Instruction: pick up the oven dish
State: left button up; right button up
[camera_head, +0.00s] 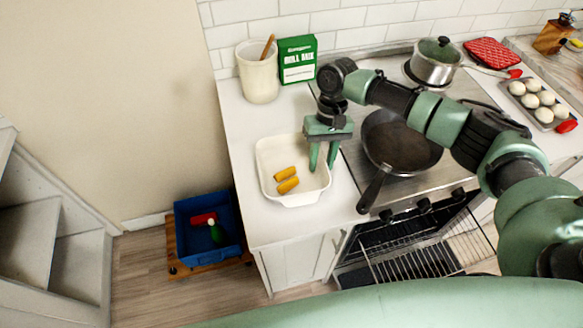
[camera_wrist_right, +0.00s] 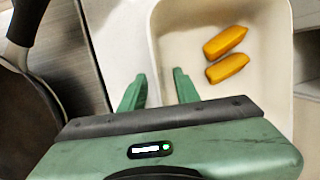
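The oven dish (camera_head: 292,198) is a white, roughly square dish with rounded corners on the white counter left of the stove. Two yellow-orange pieces of food (camera_head: 287,179) lie in it. My right gripper (camera_head: 322,168) points down at the dish's right wall, with its fingers apart. In the right wrist view the dish (camera_wrist_right: 270,85) fills the upper right, and the open fingers (camera_wrist_right: 160,92) are on either side of its near wall line. I cannot tell whether they touch it. Nothing is held. My left gripper is not in view.
A white crock (camera_head: 258,75) and a green box (camera_head: 297,60) stand behind. The oven door (camera_head: 420,245) is open below. A blue crate (camera_head: 190,240) stands on the floor.

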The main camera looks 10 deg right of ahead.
jog(key=shift+f, duration=0.1)
grip_shut()
jog(key=shift+s+f, duration=0.15)
dwell(1.0)
